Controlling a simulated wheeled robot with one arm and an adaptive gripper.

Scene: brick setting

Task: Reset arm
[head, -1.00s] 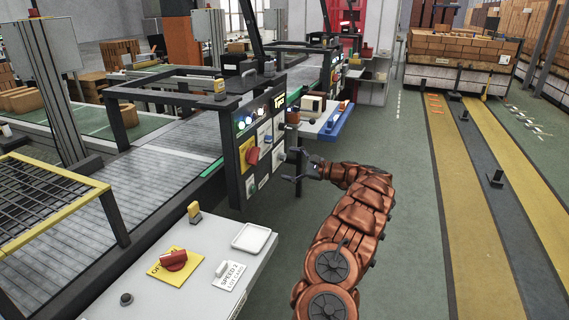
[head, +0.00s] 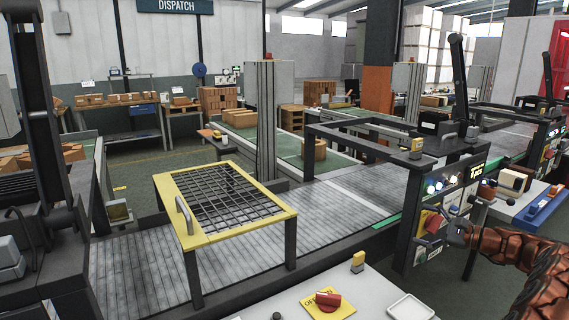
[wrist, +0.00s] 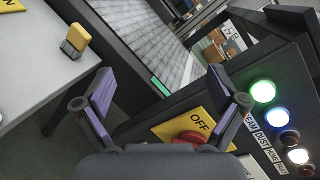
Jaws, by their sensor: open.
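My arm (head: 510,255), with reddish-brown segmented links, reaches in from the right edge of the head view. My gripper (head: 460,230) is at its end, in front of the control panel (head: 408,235). In the wrist view my gripper (wrist: 160,85) has its two fingers spread wide apart, with nothing between them. Beyond the fingers the panel shows a red knob (wrist: 190,137) on a yellow OFF plate (wrist: 170,130), with lit green, blue and white lamps at right. The gripper's body partly hides the knob. I see no contact between fingers and panel.
A white bench (head: 372,300) with a red knob on a yellow plate (head: 328,303) and a white tray (head: 410,307) stands in front. A roller conveyor (head: 135,265) with a yellow-framed mesh guard (head: 265,225) runs behind it. Shelves with boxes stand at the back.

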